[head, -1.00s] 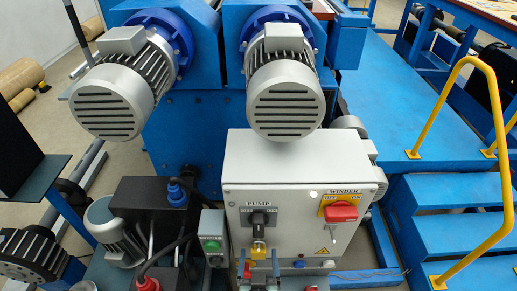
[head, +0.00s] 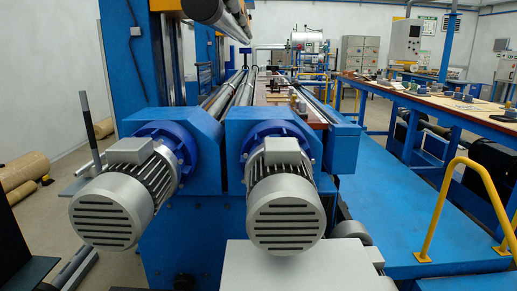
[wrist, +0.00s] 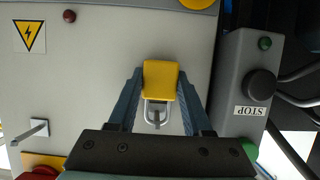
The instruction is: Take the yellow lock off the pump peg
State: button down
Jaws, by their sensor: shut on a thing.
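The yellow lock (wrist: 160,80) sits between the two fingers of my gripper (wrist: 159,76) in the wrist view. The fingers are shut on its yellow body from both sides. Its metal shackle (wrist: 148,112) points toward my palm, down in the picture. A short grey metal piece, apparently the pump peg (wrist: 157,119), shows within the shackle loop. I cannot tell whether the shackle still rests on it. The pump switch is not visible. The head view shows neither my gripper nor the lock.
In the wrist view, the stop box (wrist: 243,85) stands close on the right and a bare peg (wrist: 30,133) sticks out at left. A warning sign (wrist: 29,36) marks the cabinet front. In the head view, two motors (head: 112,212) (head: 285,205) stand behind the cabinet top (head: 300,265).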

jog(key=shift+r, duration=0.15)
jog(key=shift+r+p, duration=0.6)
jog(key=shift+p, duration=0.1)
jog(key=shift+s, duration=0.15)
jog(key=s+p, duration=0.2)
jog(key=s, duration=0.4)
jog(key=shift+s+p, duration=0.4)
dwell(0.4)
jog(key=s+r+p, duration=0.2)
jog(key=r+p, duration=0.9)
jog(key=r, duration=0.3)
jog(key=s+r+p, duration=0.3)
jog(key=r+p, duration=0.8)
jog(key=r, duration=0.4)
jog(key=shift+r, duration=0.25)
